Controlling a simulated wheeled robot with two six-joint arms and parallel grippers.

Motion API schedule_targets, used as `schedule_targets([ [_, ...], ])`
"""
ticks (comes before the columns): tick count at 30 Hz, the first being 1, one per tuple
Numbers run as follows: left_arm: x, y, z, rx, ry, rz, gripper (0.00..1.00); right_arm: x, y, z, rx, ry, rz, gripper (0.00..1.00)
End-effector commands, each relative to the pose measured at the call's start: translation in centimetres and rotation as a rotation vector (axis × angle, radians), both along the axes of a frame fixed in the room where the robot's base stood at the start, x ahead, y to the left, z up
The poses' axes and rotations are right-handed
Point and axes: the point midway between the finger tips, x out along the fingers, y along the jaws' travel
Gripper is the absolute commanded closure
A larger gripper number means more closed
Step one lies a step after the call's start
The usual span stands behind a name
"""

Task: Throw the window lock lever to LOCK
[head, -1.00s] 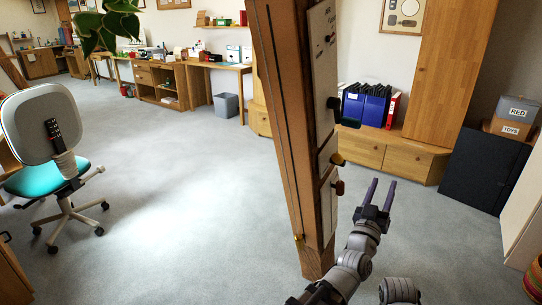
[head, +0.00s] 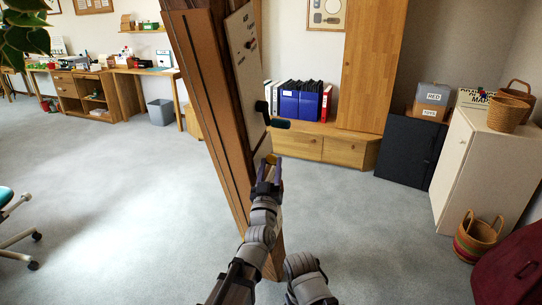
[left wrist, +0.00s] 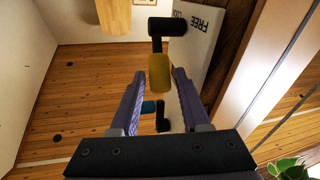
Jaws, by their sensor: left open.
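A brown timber post (head: 215,110) leans through the head view, with a pale plate (head: 241,45) on its right face. A black lever with a dark teal grip (head: 280,124) sticks out from it. My left gripper (head: 268,170) is below this, at a yellow grip (head: 271,159). In the left wrist view the open fingers (left wrist: 160,75) stand either side of the yellow grip (left wrist: 159,74); I cannot tell whether they touch it. Beyond it are a black grip (left wrist: 168,27) and a white plate (left wrist: 200,30) with upside-down "FREE" lettering. Which lever is the window lock is unclear.
A wooden cabinet with drawers (head: 325,146) and blue binders (head: 300,104) stand behind the post. A white cabinet (head: 468,165) and a woven basket (head: 478,236) are at the right. Carpet is open to the left of the post.

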Motion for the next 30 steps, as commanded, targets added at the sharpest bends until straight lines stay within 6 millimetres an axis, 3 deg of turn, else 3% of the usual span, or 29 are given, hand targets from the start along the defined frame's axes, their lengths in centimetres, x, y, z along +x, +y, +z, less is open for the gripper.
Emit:
schedule_targets([
  [1,1.2,-0.1,0.6,0.001,0.0,0.0,0.54,0.0,0.0,0.6,0.0,0.0,0.0,0.15],
  [5,2.4,-0.2,1.1,0.001,0.001,0.0,0.54,0.0,0.0,1.1,0.0,0.0,0.0,0.15],
  [14,2.6,-0.2,1.0,0.0,0.001,0.0,0.54,0.0,0.0,1.0,0.0,0.0,0.0,0.15],
  [26,2.6,-0.2,1.0,0.0,0.0,0.0,0.99,0.0,0.0,1.0,0.0,0.0,0.0,0.15],
  [30,2.6,-0.2,1.0,0.0,0.0,0.0,1.0,0.0,0.0,1.0,0.0,0.0,0.0,0.15],
])
